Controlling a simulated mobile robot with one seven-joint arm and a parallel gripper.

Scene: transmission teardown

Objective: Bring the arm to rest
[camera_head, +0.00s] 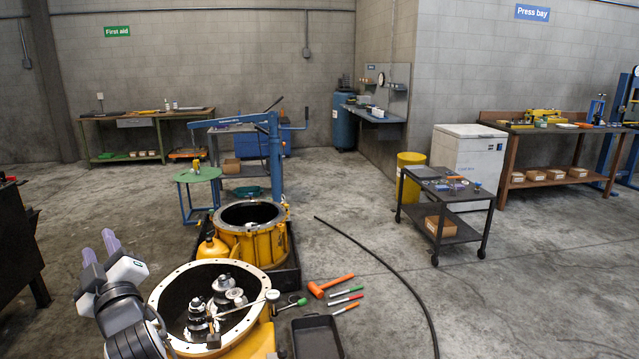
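My gripper (99,247) is at the lower left, on the end of my grey and white arm. Its two purple fingers point up and away from me. They stand apart with nothing visible between them. It is beside the left rim of a yellow transmission housing (262,338), above or in front of it; the exact gap cannot be told. The open housing holds several metal gears (225,283) and shafts. A dial gauge (272,296) on a rod sits at its right rim.
A second yellow housing (270,243) stands behind in a black tray. An orange hammer (330,286), coloured hand tools and a black bin (317,338) lie right. A black hose (385,266) crosses the floor. A blue crane (275,160) and a dark cart (466,232) stand farther back.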

